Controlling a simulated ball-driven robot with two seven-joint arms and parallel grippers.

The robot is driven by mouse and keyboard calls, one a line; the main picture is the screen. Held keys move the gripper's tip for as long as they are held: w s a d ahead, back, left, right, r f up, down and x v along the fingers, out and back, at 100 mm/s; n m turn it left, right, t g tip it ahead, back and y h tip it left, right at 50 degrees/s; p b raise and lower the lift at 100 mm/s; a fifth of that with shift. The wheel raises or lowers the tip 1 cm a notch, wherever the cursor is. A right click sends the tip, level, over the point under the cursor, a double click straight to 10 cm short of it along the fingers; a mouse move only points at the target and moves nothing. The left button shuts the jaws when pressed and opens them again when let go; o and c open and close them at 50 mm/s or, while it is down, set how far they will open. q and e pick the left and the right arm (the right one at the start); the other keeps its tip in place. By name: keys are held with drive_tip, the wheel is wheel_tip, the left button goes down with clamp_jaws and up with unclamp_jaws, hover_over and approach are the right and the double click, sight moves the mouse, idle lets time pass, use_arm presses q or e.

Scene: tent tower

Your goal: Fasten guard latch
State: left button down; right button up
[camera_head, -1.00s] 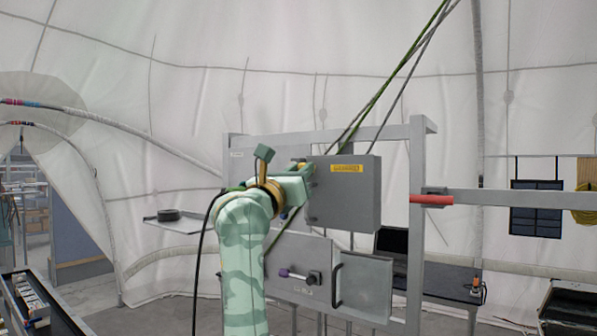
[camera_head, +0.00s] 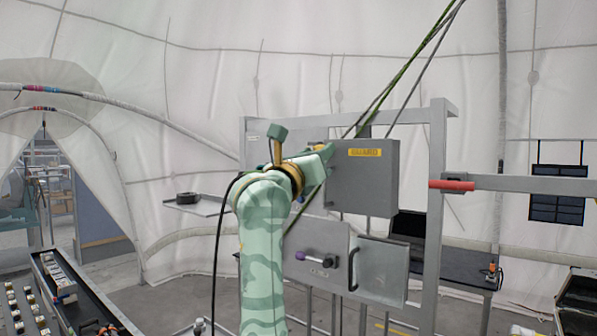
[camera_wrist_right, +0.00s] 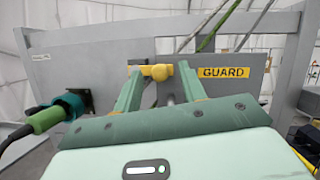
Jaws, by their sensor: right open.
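The guard (camera_head: 362,188) is a grey box with a yellow GUARD label on a metal frame, in the middle right of the head view. In the right wrist view the label (camera_wrist_right: 223,72) is right of my gripper. A yellow latch piece (camera_wrist_right: 158,72) shows between the tips of my right gripper (camera_wrist_right: 160,76). The green fingers are apart, one on each side of it; I cannot tell whether they touch it. In the head view my right gripper (camera_head: 326,152) is at the guard's left edge, partly hiding the latch. My left gripper is not in view.
A lower grey panel has a purple-tipped handle (camera_head: 303,255) and a door with a black pull (camera_head: 353,268). A red-ended bar (camera_head: 452,185) sticks out at the frame's right. A green connector with a cable (camera_wrist_right: 68,108) is left of my fingers. A tray (camera_head: 207,206) stands behind.

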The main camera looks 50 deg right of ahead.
drive_tip(key=b+v, duration=0.6)
drive_tip(key=v, duration=0.9)
drive_tip(key=shift+a+b, duration=0.25)
drive_tip(key=shift+b, duration=0.1)
drive_tip(key=shift+f, duration=0.1)
